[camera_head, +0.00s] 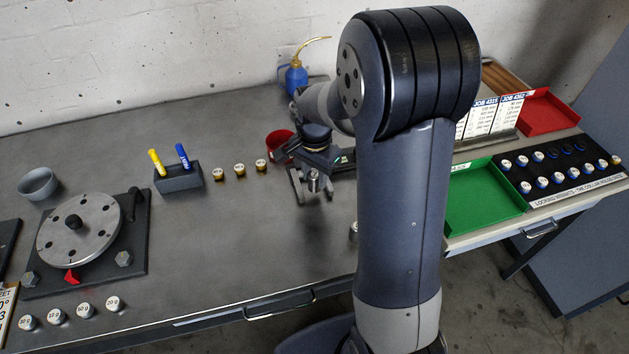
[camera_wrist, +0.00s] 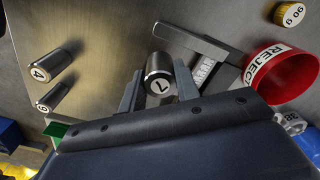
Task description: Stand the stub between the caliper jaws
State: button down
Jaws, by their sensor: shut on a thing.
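My gripper (camera_wrist: 159,72) is shut on a metal stub (camera_wrist: 156,62). Its white top has a single digit that looks like a 7, and one finger lies on each side. In the head view, my gripper (camera_head: 312,187) and the stub (camera_head: 314,182) show left of my arm, over or on the bench. The grey caliper (camera_wrist: 196,40), with a marked scale, lies just right of the stub in the wrist view. One long jaw shows beyond the stub; the rest is partly hidden by my gripper. I cannot tell whether the stub touches the bench or the caliper.
Two more stubs, marked 4 (camera_wrist: 48,66) and 9 (camera_wrist: 52,98), stand to the left in the wrist view. A red REJECT bin (camera_wrist: 262,62) is close on the right. The rotor disc (camera_head: 78,231) and a pen block (camera_head: 179,178) are left in the head view.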

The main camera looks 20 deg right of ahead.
aim_at(315, 174)
jog(key=shift+f, duration=1.2)
jog(key=shift+f, duration=0.1)
jog(key=shift+f, duration=0.15)
jog(key=c, duration=1.3)
grip_release()
notch_tip(315, 174, up, 12)
jog(key=shift+r, duration=0.25)
